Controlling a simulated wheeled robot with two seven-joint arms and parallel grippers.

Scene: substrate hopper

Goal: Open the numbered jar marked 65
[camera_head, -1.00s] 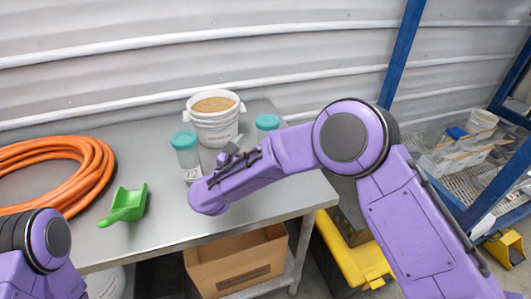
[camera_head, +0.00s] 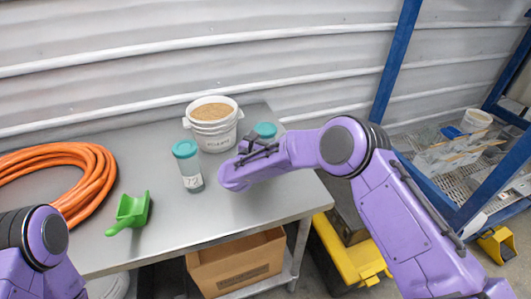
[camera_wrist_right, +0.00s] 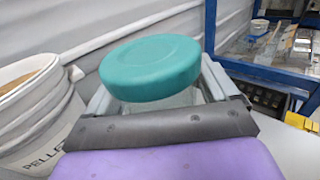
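A jar with a teal lid (camera_head: 265,130) stands at the back of the grey table, partly hidden behind my right gripper (camera_head: 257,146). In the right wrist view its teal lid (camera_wrist_right: 152,66) is close and on, with the clear body below it between my spread fingers (camera_wrist_right: 157,80). I see no firm grip on it. Its number is not visible. A second jar (camera_head: 188,168) with a teal lid stands to the left; its label appears to read 77. My left gripper is out of view; only part of that arm shows at lower left.
A white pellet bucket (camera_head: 213,138) stands between and behind the jars; it is close at left in the wrist view (camera_wrist_right: 40,120). A green scoop (camera_head: 130,211) and an orange hose coil (camera_head: 90,165) lie at left. The table (camera_head: 190,225) is clear in front.

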